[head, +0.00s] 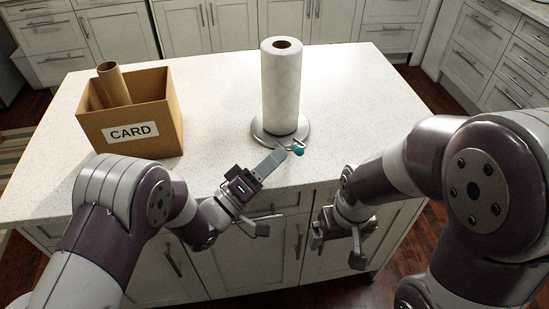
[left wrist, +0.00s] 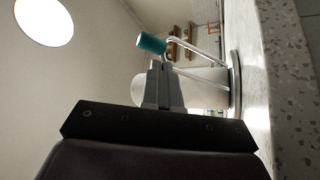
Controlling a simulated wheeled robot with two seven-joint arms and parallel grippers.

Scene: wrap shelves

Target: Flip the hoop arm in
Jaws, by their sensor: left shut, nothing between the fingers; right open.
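A paper towel roll (head: 281,88) stands upright on a round metal holder base (head: 262,137) on the island counter. The teal end (left wrist: 152,43) also shows in the left wrist view, just beyond the fingertips. My left gripper (head: 279,156) is shut and empty, its tips close beside the teal end; I cannot tell whether they touch. My right gripper (head: 337,247) is open and empty, in front of the counter edge.
A cardboard box (head: 160,128) labelled CARD stands at the counter's left with a bare cardboard tube (head: 114,84) leaning in it. The white speckled counter (head: 215,100) is clear between box and holder and to the right. Cabinets line the back.

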